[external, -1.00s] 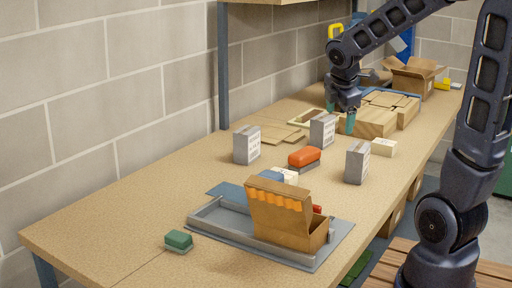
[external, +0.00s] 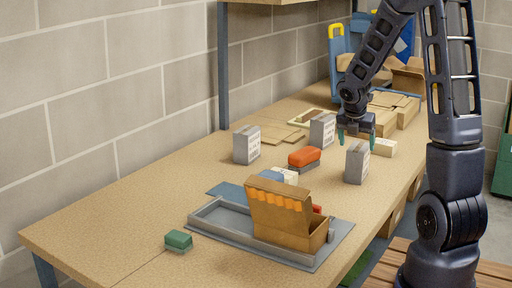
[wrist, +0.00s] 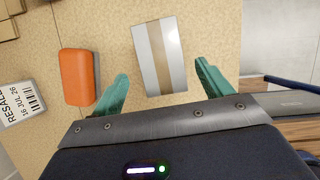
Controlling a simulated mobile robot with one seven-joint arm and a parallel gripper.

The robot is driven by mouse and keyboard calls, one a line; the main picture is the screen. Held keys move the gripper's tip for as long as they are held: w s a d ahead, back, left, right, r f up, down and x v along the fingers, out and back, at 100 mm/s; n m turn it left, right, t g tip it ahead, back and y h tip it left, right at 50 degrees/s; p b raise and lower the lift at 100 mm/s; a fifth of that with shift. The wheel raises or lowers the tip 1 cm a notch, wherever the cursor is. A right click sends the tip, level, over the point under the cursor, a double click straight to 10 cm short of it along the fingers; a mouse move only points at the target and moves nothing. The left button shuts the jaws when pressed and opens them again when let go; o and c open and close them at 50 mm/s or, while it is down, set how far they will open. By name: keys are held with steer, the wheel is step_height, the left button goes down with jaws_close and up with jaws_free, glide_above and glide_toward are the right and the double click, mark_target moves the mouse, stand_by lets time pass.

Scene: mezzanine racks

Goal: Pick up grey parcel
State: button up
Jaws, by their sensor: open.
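Three upright grey parcels stand on the workbench in the external view: one at left (external: 247,145), one farther back (external: 322,131), and one at right (external: 357,163). My gripper (external: 357,136) is open and empty, above the bench around the back and right parcels. In the wrist view, a grey parcel (wrist: 171,56) with a tan tape strip lies ahead of and between my open fingertips (wrist: 163,82), apart from both. It seems to be the right one. Another grey parcel with a printed label (wrist: 18,104) is cut off at the left edge.
An orange-topped block (external: 304,157) lies between the parcels, left of my fingers in the wrist view (wrist: 76,77). A cream block (external: 384,147) and wooden boxes (external: 385,117) are near. A grey tray (external: 208,222) holds an open carton (external: 280,205).

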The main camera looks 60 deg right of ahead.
steer(key=shift+x, duration=3.75)
steer(key=shift+s+d, duration=0.1)
steer(key=shift+d, duration=0.05)
steer(key=c, duration=1.2)
